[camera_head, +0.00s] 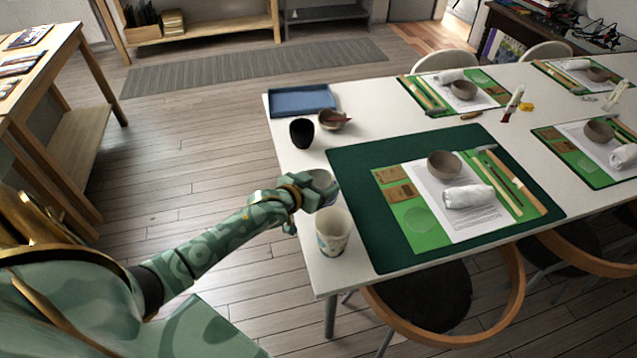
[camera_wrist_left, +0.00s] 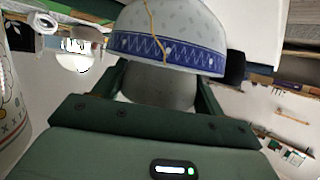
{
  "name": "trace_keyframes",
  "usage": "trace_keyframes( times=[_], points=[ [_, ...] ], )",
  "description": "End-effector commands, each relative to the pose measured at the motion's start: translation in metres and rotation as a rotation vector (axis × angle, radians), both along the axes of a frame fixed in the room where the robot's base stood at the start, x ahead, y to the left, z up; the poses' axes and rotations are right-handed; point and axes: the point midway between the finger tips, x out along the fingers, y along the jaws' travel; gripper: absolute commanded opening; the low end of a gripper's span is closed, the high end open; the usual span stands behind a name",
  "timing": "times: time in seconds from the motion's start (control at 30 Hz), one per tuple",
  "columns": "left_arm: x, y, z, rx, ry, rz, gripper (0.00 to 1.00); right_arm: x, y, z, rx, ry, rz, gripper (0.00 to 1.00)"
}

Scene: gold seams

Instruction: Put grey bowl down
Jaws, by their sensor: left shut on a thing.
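My left gripper (camera_head: 318,190) is shut on the grey bowl (camera_head: 322,181) at the near left edge of the white table (camera_head: 290,172). The gripper partly hides the bowl, and its gap to the tabletop is unclear. In the left wrist view a grey curved surface (camera_wrist_left: 160,88) sits between the two fingers. Just beyond it is a white bowl shape (camera_wrist_left: 165,30) with a blue patterned band and a gold seam. I cannot tell whether these are one piece. My right gripper is not in view.
A patterned white cup (camera_head: 333,232) stands close to my left gripper. A black cup (camera_head: 301,133), a small brown bowl (camera_head: 335,121) and a blue tray (camera_head: 301,100) are farther back. A dark green mat (camera_head: 365,185) with a bowl, cloth and tools lies to the right.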

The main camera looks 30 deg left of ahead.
Motion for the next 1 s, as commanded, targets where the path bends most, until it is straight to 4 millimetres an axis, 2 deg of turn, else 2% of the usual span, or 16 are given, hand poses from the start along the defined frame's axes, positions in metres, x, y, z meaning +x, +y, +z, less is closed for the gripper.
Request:
trace_keyframes(
  times=[0.43, 0.47, 0.5, 0.67, 0.77, 1.0],
  points=[
    [-0.001, -0.001, -0.014, 0.0, 0.007, 0.0, 0.46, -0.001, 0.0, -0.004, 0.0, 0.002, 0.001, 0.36],
    [-0.002, -0.001, -0.015, 0.0, 0.009, 0.0, 0.79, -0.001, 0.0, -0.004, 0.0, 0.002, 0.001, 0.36],
    [-0.002, -0.001, -0.015, 0.001, 0.01, 0.0, 0.89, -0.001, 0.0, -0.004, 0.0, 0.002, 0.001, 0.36],
    [-0.003, -0.001, -0.015, 0.001, 0.015, 0.0, 0.9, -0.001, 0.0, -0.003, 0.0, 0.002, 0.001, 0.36],
    [-0.004, -0.001, -0.005, 0.002, 0.015, -0.002, 0.93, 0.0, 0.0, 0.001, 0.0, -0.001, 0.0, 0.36],
    [-0.053, 0.002, 0.023, 0.0, 0.009, -0.001, 0.93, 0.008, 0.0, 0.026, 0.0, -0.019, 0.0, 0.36]
  ],
)
